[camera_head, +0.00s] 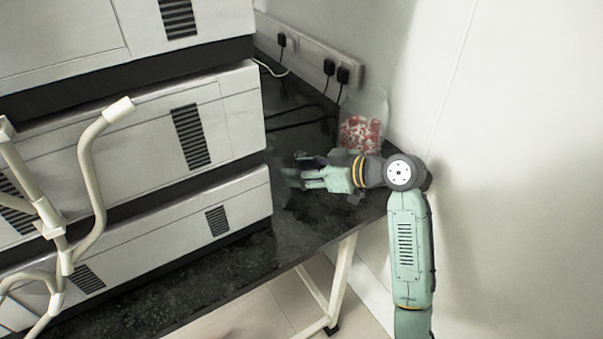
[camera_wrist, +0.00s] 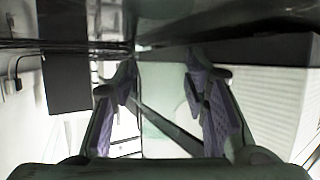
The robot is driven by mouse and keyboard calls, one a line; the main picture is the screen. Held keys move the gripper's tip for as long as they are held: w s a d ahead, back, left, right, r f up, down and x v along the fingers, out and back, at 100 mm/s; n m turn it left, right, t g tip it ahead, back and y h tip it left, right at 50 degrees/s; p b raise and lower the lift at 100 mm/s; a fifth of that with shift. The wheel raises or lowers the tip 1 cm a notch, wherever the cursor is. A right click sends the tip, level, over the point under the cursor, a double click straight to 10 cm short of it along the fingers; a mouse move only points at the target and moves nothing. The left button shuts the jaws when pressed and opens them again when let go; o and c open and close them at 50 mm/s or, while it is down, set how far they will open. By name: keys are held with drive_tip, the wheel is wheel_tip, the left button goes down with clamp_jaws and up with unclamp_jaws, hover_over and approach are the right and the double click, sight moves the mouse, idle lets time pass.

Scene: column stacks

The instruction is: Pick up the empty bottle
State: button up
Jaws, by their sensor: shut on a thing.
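My gripper (camera_head: 303,171) is low over the dark bench top, beside the front end of the stacked machines. In the wrist view its two purple-padded fingers (camera_wrist: 162,88) stand apart, with a pale, see-through greenish shape between them. I take this shape to be the empty bottle (camera_wrist: 163,135), held between the pads. In the head view a faint greenish piece of the bottle (camera_head: 290,177) shows at the fingertips. The fingers hide most of it, and I cannot tell whether it touches the bench.
White stacked machines (camera_head: 235,205) fill the left, close to my fingertips. A clear bag with red and white contents (camera_head: 360,134) stands behind my gripper near the wall. Black plugs sit in the wall socket strip (camera_head: 310,55), with cables on the bench (camera_head: 280,252).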

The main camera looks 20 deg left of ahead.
drive_tip(key=c, duration=0.3)
drive_tip(key=shift+c, duration=0.2)
